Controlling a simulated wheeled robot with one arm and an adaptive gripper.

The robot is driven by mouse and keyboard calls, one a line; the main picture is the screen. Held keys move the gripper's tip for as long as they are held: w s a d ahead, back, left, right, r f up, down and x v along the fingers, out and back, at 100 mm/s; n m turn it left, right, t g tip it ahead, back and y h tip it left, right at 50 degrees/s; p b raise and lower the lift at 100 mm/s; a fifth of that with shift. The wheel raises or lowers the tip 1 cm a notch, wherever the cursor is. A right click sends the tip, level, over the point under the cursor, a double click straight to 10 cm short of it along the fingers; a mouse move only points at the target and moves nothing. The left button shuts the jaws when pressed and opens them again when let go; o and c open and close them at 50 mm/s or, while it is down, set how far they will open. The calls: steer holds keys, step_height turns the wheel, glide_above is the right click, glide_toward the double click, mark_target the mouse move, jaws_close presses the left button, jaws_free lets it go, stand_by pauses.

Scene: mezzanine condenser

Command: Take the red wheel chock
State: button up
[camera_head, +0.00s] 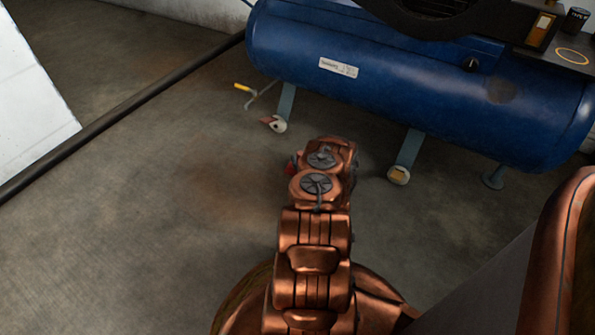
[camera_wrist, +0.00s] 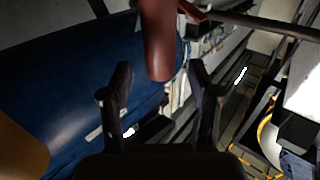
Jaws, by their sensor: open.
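My gripper (camera_wrist: 160,85) is open in the wrist view, its two dark fingers apart. A dark red rounded piece (camera_wrist: 158,40) shows between and beyond the fingers; I cannot tell whether it is the red wheel chock or whether the fingers touch it. In the head view my copper arm reaches forward over the floor and hides my gripper. A small bright red bit (camera_head: 292,166) peeks out at the left of the arm's far end, mostly hidden. A small reddish-brown piece (camera_head: 268,120) lies at the tank's left front foot.
A big blue tank (camera_head: 400,80) on legs spans the back; it fills the left of the wrist view (camera_wrist: 70,90). A yellow-handled lever (camera_head: 243,87) sticks out near its left end. A dark pipe (camera_head: 130,110) runs along the left floor. Floor left of my arm is clear.

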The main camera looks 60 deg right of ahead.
steer(key=shift+b+x, duration=0.6)
steer(key=shift+x, duration=0.85)
steer(key=shift+a, duration=0.1)
jaws_close()
